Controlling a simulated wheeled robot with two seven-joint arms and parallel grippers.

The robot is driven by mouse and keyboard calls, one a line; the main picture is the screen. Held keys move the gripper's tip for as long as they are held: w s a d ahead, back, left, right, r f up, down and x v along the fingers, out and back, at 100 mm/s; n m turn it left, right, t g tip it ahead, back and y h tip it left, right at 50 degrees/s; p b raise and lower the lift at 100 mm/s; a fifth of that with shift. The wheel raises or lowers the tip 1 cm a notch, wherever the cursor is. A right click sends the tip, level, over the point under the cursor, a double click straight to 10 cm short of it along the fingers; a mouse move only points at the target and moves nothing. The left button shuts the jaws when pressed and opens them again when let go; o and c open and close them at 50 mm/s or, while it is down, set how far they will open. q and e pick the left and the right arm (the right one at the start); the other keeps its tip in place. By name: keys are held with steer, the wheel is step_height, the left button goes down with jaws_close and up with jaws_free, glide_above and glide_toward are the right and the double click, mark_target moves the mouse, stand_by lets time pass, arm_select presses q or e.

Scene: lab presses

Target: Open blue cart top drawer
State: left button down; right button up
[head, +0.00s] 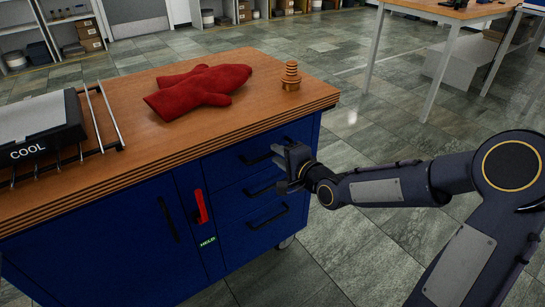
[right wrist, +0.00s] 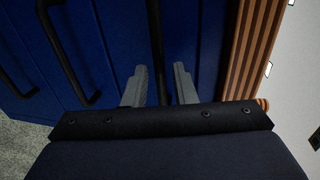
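The blue cart (head: 110,245) has a wooden top and a column of drawers at its right end. The top drawer (head: 233,163) looks flush with the cart front, and its black bar handle (head: 257,159) is partly hidden by my right gripper. My right gripper (head: 279,168) is at this handle, reaching in from the right. In the right wrist view the two grey fingers (right wrist: 160,88) stand apart, one on each side of the top handle (right wrist: 155,45), with visible gaps. Whether either finger touches it I cannot tell. My left gripper is not in view.
Lower drawer handles (head: 266,218) sit below. A red latch (head: 201,206) and a cabinet door are to the left. Red mitts (head: 200,88), a small wooden stacked piece (head: 291,77) and a COOL-marked rack (head: 40,130) are on top. Floor (head: 350,250) right of the cart is clear.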

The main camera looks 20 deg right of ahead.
steer(key=shift+x, duration=1.25)
jaws_close()
